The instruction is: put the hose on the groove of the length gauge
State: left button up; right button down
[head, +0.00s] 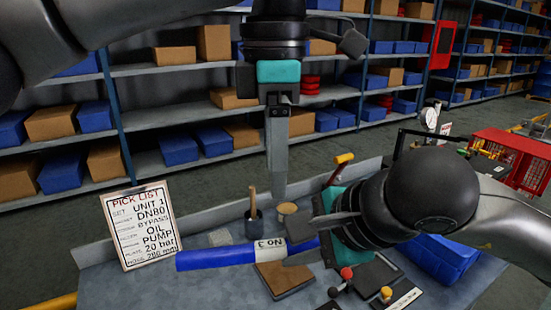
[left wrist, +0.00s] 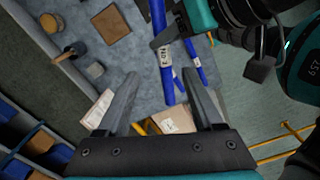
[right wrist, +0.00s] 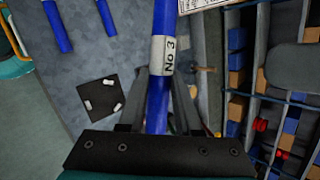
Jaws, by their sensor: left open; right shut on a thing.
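A blue hose (head: 215,258) with a white "No 3" band is in my right gripper (head: 305,240), held above the bench and lying nearly level in the head view. The hose also shows in the left wrist view (left wrist: 167,85) and runs between the fingers in the right wrist view (right wrist: 163,20). My left gripper (head: 280,190) points down above and behind the hose, apart from it. Its fingers are spread with nothing between them in the left wrist view (left wrist: 160,82). I cannot pick out the length gauge or its groove with certainty.
A pick list board (head: 138,228) stands at the bench's left. A dark pot (head: 254,222) with a wooden handle and a brown square pad (head: 284,280) are on the bench. A blue bin (head: 440,260) is at right. Two more blue hoses lie below in the right wrist view (right wrist: 57,28).

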aim_at(274, 249)
pick_arm(q)
notch_tip(274, 249, down, 12)
jog(key=shift+r, duration=0.1)
dwell(0.4)
grip_shut()
grip_release()
dwell(0.3)
